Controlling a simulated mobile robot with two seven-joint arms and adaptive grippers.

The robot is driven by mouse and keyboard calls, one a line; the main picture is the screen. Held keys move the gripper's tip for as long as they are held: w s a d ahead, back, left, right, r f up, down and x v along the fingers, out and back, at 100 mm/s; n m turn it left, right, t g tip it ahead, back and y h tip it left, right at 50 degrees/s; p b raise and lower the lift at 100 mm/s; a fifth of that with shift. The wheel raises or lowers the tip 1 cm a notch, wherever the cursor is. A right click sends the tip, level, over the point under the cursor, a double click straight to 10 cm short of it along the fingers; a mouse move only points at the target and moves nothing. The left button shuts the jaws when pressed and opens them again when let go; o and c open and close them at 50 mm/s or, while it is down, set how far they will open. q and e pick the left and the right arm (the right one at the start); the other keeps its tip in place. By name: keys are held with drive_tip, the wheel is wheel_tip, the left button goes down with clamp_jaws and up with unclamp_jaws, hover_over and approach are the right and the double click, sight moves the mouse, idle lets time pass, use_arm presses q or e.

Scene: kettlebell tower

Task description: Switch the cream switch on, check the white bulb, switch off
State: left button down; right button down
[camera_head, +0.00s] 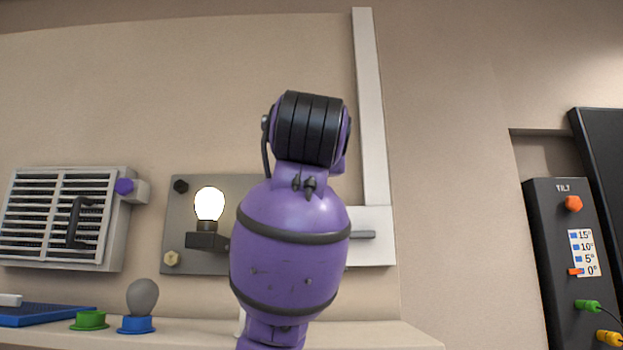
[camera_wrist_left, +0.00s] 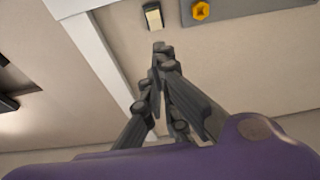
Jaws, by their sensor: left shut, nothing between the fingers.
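The white bulb (camera_head: 209,204) glows bright white in its dark holder on a grey wall plate (camera_head: 205,261). A small cream switch (camera_wrist_left: 153,17) with a dark edge shows at the top of the left wrist view, on the beige wall. My left gripper (camera_wrist_left: 161,48) is shut and empty. Its fingertips appear just below the switch in that picture; whether they touch it I cannot tell. In the head view my purple arm covers the middle, and the left fingers and the switch do not show. My right gripper is in neither view.
A white vertical strip (camera_head: 370,110) runs down the wall beside my arm. A slatted vent (camera_head: 60,220) is at left. A grey bulb (camera_head: 142,297) stands in a blue base beside a green base (camera_head: 90,320). A black TILT panel (camera_head: 550,240) is at right.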

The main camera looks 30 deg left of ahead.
use_arm(q)
drive_tip(key=w+a, duration=0.7)
drive_tip(key=w, duration=0.4)
drive_tip(key=shift+w+r, duration=0.15)
drive_tip(key=shift+r, duration=0.05)
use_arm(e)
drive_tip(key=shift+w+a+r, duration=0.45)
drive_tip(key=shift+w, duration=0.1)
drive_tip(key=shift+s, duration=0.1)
